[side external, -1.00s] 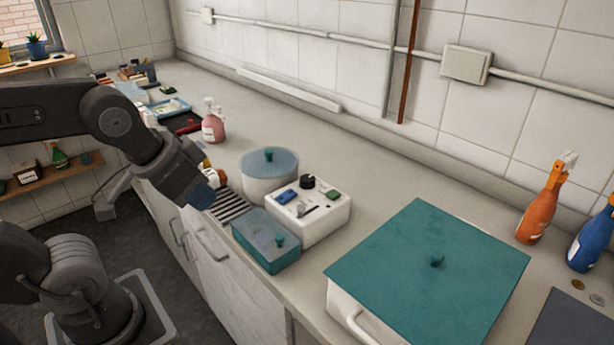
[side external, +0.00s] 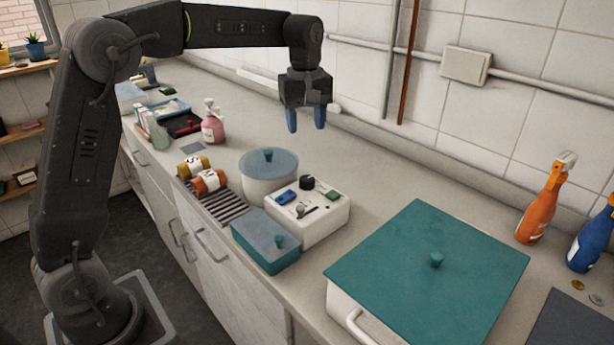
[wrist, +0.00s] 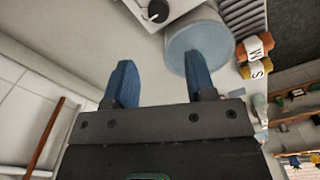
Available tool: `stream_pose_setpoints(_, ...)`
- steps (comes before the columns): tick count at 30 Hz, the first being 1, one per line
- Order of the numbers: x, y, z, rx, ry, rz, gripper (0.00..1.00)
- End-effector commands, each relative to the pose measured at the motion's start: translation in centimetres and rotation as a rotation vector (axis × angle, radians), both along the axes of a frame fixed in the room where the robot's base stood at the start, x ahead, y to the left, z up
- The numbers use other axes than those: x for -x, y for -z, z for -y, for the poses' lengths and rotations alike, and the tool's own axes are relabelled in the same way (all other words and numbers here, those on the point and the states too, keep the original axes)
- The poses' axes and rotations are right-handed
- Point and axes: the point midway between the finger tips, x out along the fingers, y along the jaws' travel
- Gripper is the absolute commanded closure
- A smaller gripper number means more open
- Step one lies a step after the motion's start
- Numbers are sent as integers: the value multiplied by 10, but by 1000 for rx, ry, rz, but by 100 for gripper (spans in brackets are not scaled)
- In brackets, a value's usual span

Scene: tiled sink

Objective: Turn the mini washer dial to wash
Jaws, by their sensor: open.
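The mini washer appears to be a round white tub (side external: 268,182) with a translucent blue lid (side external: 268,163), beside a white control box (side external: 314,222). The box carries a black dial (side external: 307,182), a blue switch (side external: 287,197), a green button and a small lever. In the wrist view the dial (wrist: 158,10) is at the top edge, and the tub (wrist: 200,48) is partly behind a finger. My gripper (side external: 306,120) points down with its blue fingers apart and empty, well above the counter. It also shows in the wrist view (wrist: 160,85). The dial's setting is too small to read.
A teal-lidded box (side external: 267,243) stands in front of the control box. A large white bin with a teal lid (side external: 430,265) is to the right. Labelled rolls (side external: 210,181) lie on a striped rack at left. A pink spray bottle (side external: 212,125) stands behind them.

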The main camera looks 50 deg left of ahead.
Motion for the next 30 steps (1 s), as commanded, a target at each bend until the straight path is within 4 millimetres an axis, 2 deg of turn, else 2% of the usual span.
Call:
stream_pose_setpoints(8, -6, 22, -2, 2, -31, -15, 50)
stream_pose_setpoints(21, -5, 109, -2, 3, -28, -13, 50)
stream_pose_setpoints(25, -5, 127, -2, 4, -28, -11, 50)
stream_pose_setpoints(30, -6, 139, -2, 3, -28, -9, 50)
